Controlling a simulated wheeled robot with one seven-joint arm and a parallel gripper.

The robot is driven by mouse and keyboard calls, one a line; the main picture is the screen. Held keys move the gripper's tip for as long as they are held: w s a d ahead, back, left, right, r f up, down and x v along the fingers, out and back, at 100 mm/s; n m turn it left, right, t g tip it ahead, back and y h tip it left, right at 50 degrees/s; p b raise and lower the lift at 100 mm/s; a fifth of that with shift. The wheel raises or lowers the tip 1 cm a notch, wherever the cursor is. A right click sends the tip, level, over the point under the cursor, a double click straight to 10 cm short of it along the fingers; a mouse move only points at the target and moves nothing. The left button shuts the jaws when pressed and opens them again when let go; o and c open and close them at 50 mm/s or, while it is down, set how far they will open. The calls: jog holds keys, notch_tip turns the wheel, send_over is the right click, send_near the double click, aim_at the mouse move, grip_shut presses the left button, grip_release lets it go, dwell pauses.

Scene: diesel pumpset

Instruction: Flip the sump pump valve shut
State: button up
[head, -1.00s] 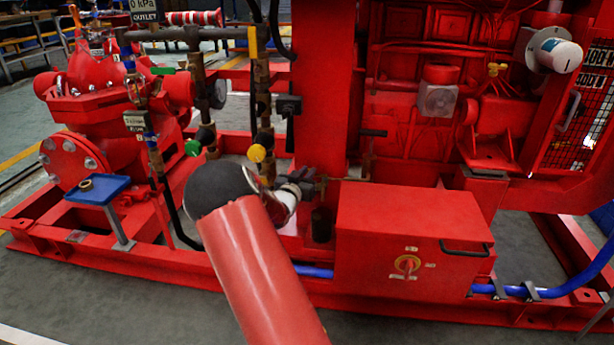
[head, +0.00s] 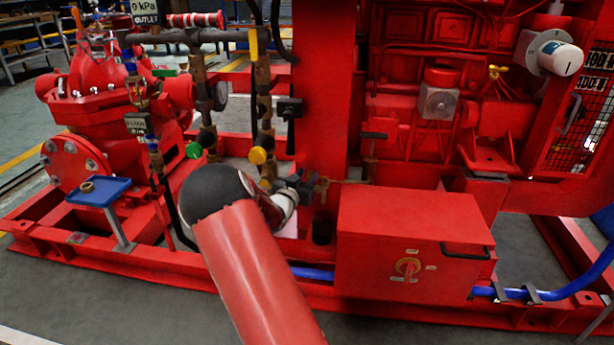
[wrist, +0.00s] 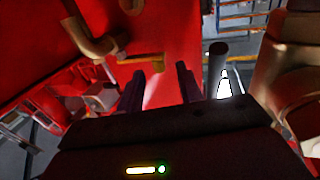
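A yellow lever handle (wrist: 142,61) shows in the wrist view just ahead of my fingertips, close to a brass-coloured pipe elbow (wrist: 97,40) and in front of a red surface. I take it as the valve's handle; I see no label naming it. My gripper (wrist: 160,75) has its two dark fingers apart with nothing between them. The lever lies beyond the left fingertip and reaches toward the gap; I cannot tell whether they touch. In the head view my gripper (head: 312,186) is low beside the red column, partly behind my arm. I cannot pick out this lever there.
A red box (head: 412,235) with a rotary switch stands right of my gripper. A dark post (wrist: 218,62) stands right of my fingers in the wrist view.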

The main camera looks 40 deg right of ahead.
jog(key=v, duration=0.6)
jog(key=shift+s+a, duration=0.2)
jog(key=shift+a, duration=0.15)
jog(key=s+a+r+n+t+y+p, duration=0.1)
jog(key=s+a+r+n+y+p, duration=0.15)
jog(key=a+r+y, duration=0.6)
jog(key=s+a+r+n+t+y+p, duration=0.1)
jog(key=s+a+r+n+y, duration=0.3)
jog(key=a, duration=0.7)
jog(key=s+a+r+n+g+y+p, duration=0.2)
jog(key=s+a+r+n+y, duration=0.15)
jog(key=s+a, duration=0.55)
jog(key=s+n+g+p, duration=0.1)
jog(key=s+n+g, duration=0.1)
jog(key=s, duration=1.4)
jog(key=shift+d+r+g, duration=0.15)
jog(key=shift+r+g, duration=0.1)
jog(key=shift+g, duration=0.35)
jog(key=shift+d, duration=0.1)
